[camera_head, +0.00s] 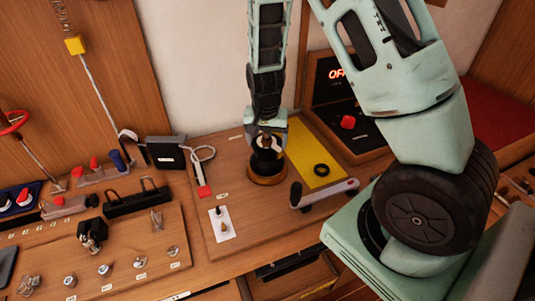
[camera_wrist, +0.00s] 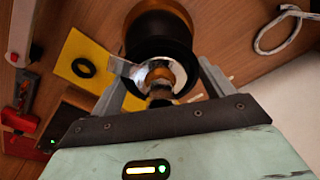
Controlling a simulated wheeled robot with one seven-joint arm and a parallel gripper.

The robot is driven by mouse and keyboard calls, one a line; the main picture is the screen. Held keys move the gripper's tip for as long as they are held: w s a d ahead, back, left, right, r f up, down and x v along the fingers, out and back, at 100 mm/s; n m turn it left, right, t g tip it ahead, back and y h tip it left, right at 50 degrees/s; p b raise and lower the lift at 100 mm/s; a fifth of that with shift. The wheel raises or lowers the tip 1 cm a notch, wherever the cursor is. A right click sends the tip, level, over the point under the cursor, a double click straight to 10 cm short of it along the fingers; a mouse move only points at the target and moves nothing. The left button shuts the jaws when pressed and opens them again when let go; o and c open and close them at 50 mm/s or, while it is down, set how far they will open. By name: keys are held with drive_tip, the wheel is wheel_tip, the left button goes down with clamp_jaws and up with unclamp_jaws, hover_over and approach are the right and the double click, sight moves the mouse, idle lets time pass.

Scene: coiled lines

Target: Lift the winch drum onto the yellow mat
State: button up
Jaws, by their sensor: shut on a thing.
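The winch drum (camera_head: 267,161) is a dark, round body with a bright metal top, at a round wooden base (camera_head: 267,180) on the wooden board. It also shows in the wrist view (camera_wrist: 158,40), below the metal top between my fingers. My gripper (camera_head: 265,138) comes down from above and is shut on the drum's top part. The drum looks upright; I cannot tell whether it is clear of the base. The yellow mat (camera_head: 303,147) lies just to the right of the drum, and in the wrist view (camera_wrist: 70,46) at left.
A black ring (camera_head: 321,170) lies on the mat. A crank-like lever (camera_head: 325,193) stands in front of it. A control box (camera_head: 345,105) stands behind the mat.

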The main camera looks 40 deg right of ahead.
drive_tip(key=shift+r+p, duration=0.3)
drive_tip(key=shift+r, duration=0.1)
drive_tip(key=shift+r+p, duration=0.45)
drive_tip(key=shift+r, duration=0.05)
idle(0.5)
drive_tip(key=shift+r+p, duration=0.6)
drive_tip(key=shift+r, duration=0.15)
drive_tip(key=shift+r+p, duration=0.45)
drive_tip(key=shift+p, duration=0.1)
drive_tip(key=shift+r, duration=0.1)
drive_tip(key=shift+r+p, duration=0.5)
drive_tip(key=shift+p, duration=0.05)
drive_tip(key=shift+r, duration=0.2)
